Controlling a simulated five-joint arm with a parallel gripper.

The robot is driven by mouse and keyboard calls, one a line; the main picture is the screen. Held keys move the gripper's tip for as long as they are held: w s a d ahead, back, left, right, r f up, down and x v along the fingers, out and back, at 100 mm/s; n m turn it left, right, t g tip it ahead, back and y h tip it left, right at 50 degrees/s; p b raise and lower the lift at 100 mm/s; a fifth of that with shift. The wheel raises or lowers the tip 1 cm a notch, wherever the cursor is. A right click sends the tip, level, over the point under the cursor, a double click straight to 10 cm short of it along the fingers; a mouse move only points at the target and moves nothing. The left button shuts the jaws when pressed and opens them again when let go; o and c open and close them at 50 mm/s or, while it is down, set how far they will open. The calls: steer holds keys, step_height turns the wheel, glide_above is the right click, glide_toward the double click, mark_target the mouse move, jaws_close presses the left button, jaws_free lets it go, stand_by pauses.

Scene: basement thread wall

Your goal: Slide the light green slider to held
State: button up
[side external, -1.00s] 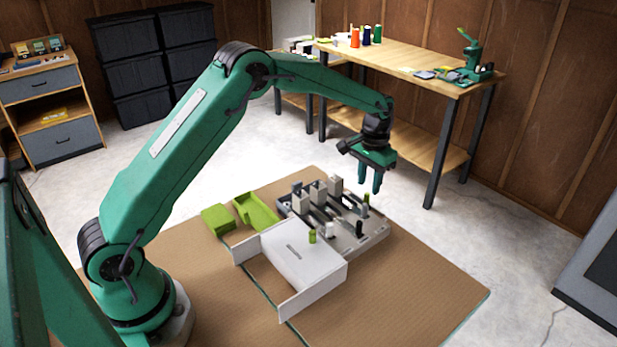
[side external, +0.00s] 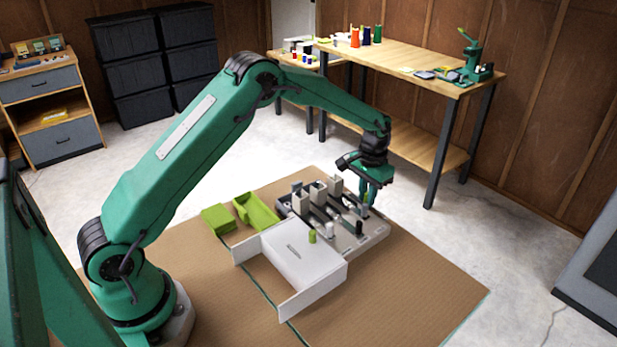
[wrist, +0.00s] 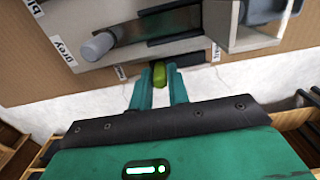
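The light green slider's knob (side external: 366,197) is at the far right end of the grey slider panel (side external: 372,240). In the wrist view the green knob (wrist: 160,76) sits between my fingertips. My gripper (side external: 368,196) points down over the panel's far edge, and its fingers also show in the wrist view (wrist: 160,88). The fingers look open, one on each side of the knob with little or no gap; firm contact cannot be made out. The knob's lower part and most of its track are hidden.
Other sliders on the panel have a white knob (side external: 330,229), a black knob (side external: 359,228) and a grey knob (wrist: 101,46). Upright grey blocks (side external: 318,192) stand on the panel.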

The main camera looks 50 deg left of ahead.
jaws_close()
steer(key=shift+d, duration=1.55)
steer(key=o, duration=0.5)
jaws_free()
steer(key=shift+r, duration=0.1)
steer(key=shift+r, duration=2.9)
